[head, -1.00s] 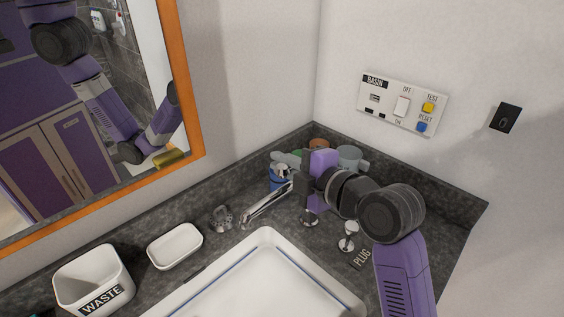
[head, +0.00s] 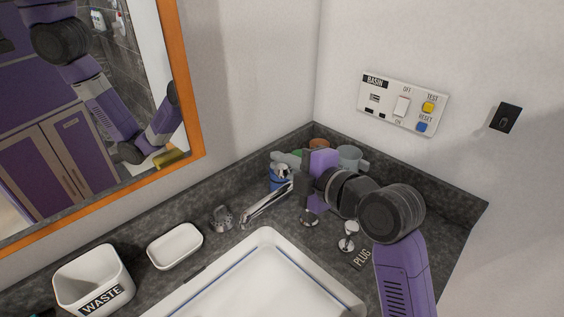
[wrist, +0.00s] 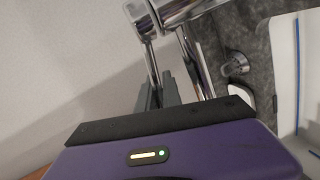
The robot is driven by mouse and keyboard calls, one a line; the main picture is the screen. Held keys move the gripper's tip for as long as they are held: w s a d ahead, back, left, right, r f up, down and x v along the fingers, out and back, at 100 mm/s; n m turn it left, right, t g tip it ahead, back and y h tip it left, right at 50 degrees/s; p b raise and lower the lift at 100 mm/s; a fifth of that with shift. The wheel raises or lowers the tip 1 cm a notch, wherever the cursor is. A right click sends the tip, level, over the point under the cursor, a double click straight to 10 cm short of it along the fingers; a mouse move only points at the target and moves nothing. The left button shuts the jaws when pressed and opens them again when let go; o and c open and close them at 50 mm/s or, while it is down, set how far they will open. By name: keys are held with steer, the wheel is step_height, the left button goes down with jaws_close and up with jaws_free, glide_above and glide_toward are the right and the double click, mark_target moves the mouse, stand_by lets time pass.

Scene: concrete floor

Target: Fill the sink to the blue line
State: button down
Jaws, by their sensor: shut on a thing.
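The white sink (head: 264,234) is at the bottom of the head view, with a blue line (head: 222,275) along its inner wall. I see no clear water surface or stream; its lower part is out of view. The chrome spout (head: 262,205) reaches over its back edge. A chrome tap (head: 222,217) stands left of the spout. My gripper (head: 306,188) is right of the spout, above another chrome fitting (head: 309,219). In the wrist view my gripper (wrist: 160,92) is shut around a thin chrome part (wrist: 153,62); which part cannot be told for sure.
A soap dish (head: 175,246) and a waste bin (head: 93,281) stand left. A plug knob (head: 348,229) is right of the sink. Cups (head: 349,157) crowd the back corner behind my gripper. A basin switch panel (head: 402,103) is on the right wall; a mirror (head: 190,85) hangs left.

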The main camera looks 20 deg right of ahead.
stand_by(0.4)
steer(key=shift+w+d+r+m+g+y+p, duration=0.1)
steer(key=shift+d+r+m+y+p, duration=0.2)
steer(key=shift+r+m, duration=0.4)
steer(key=shift+w+d+r+m+g+y+p, duration=0.1)
steer(key=shift+d+r+m+y+p, duration=0.35)
steer(key=shift+m, duration=0.45)
steer(key=shift+w+d+r+m+g+y+p, duration=0.15)
steer(key=shift+r+m+p, duration=0.15)
steer(key=shift+r+m, duration=0.45)
steer(key=shift+a, duration=0.1)
steer(key=c, duration=1.5)
jaws_free()
steer(key=b+v, duration=0.1)
steer(key=v, duration=0.7)
steer(key=shift+b, duration=0.3)
